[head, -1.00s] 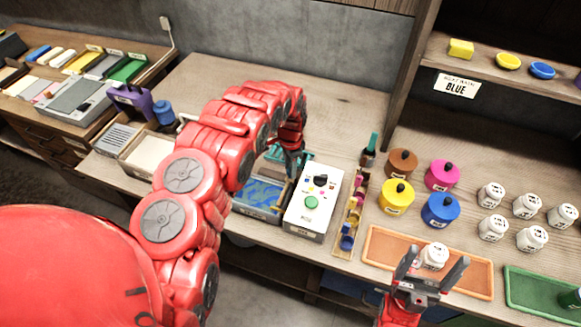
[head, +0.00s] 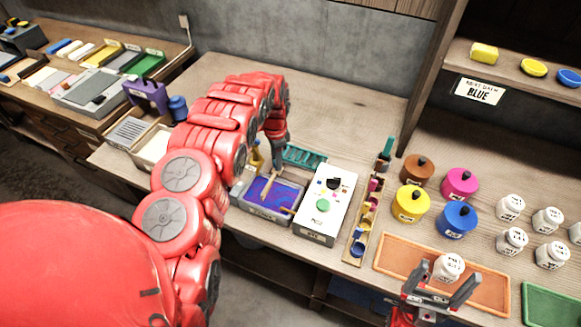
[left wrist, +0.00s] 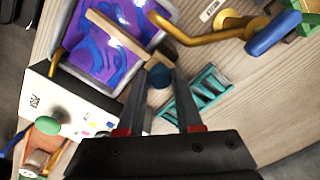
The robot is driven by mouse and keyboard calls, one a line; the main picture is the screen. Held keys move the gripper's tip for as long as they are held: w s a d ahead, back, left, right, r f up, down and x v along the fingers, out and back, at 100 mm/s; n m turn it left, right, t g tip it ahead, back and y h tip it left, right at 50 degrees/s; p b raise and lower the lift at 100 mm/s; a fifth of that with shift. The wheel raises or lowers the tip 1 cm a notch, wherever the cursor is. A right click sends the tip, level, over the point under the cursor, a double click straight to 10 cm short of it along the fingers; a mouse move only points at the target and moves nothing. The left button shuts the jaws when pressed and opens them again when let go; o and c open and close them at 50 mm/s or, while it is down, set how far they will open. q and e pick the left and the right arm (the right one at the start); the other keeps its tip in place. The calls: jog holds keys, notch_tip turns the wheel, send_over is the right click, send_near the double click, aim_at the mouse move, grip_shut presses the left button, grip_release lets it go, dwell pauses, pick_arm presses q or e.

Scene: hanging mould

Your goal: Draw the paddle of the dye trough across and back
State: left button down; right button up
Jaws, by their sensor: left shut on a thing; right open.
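The dye trough (head: 249,213) is a grey tray of swirled purple and blue liquid, left of the white control box. It also shows at upper left in the left wrist view (left wrist: 70,65). The paddle (head: 269,185) is a pale wooden bar lying across the liquid, also seen in the left wrist view (left wrist: 118,38). My left gripper (head: 279,163) is shut on the paddle at its back end; in the left wrist view its fingers (left wrist: 160,88) close around a dark round knob there. My right gripper (head: 449,276) is open at the front right, near a white jar.
The white control box (head: 322,205) with a green button stands right of the trough. A teal rack (head: 305,157) lies behind it. A narrow tray of coloured pieces, lidded pots (head: 411,203) and white jars stand further right. The bench's back middle is clear.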

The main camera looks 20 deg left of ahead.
pick_arm(q)
jog(key=shift+a+r, duration=0.1)
jog(key=shift+a, duration=0.05)
jog(key=c, duration=1)
grip_release()
jog(key=o, duration=0.4)
jog(key=shift+a, duration=0.2)
jog(key=shift+d, duration=0.1)
